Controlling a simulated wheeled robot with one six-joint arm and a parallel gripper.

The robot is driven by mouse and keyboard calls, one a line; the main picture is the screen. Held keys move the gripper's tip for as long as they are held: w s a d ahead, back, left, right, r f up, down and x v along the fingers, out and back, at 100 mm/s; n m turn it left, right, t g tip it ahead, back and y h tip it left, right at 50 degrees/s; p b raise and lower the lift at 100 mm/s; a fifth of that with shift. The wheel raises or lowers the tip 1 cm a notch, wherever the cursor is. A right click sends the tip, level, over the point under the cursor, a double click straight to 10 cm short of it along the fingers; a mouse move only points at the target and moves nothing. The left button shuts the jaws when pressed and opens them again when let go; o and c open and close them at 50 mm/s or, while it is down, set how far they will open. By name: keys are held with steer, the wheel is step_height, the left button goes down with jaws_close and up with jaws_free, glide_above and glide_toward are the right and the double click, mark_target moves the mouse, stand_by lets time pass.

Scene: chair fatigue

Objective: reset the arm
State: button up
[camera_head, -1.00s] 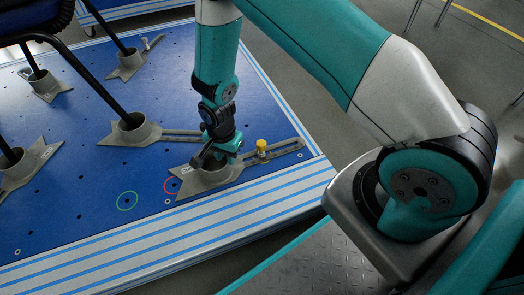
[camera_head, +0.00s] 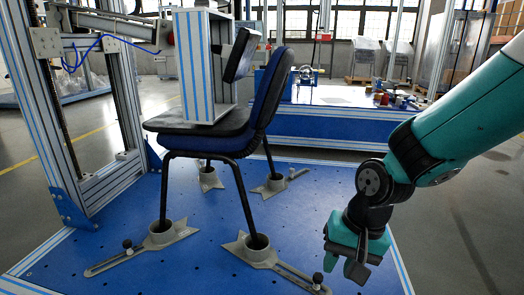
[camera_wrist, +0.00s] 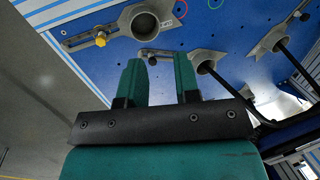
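My gripper (camera_head: 344,266) hangs at the right in the head view, pointing down over the right edge of the blue platform (camera_head: 205,250). In the wrist view its two green fingers (camera_wrist: 158,80) stand apart with nothing between them. A grey foot holder with a round cup (camera_wrist: 143,22) and a yellow knob (camera_wrist: 101,39) lies on the platform beyond the fingers, with no leg in its cup. My gripper is apart from it.
A chair (camera_head: 270,90) with blue padding stands on the platform, its legs in grey holders (camera_head: 160,233). A striped press column (camera_head: 40,120) stands at the left. A workbench (camera_head: 330,120) is behind. Grey floor (camera_head: 460,230) is open at the right.

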steer(key=s+r+n+y+p, duration=0.1)
steer(key=s+r+n+p, duration=0.2)
steer(key=s+r+n, duration=0.5)
steer(key=s+r+n+p, duration=0.1)
steer(key=s+r+p, duration=0.2)
steer(key=s+r, duration=0.55)
step_height(320, 180, up, 40)
steer(key=w+p, duration=0.2)
steer(key=p, duration=3.5)
steer(key=shift+d, duration=0.3)
steer(key=shift+s, duration=0.1)
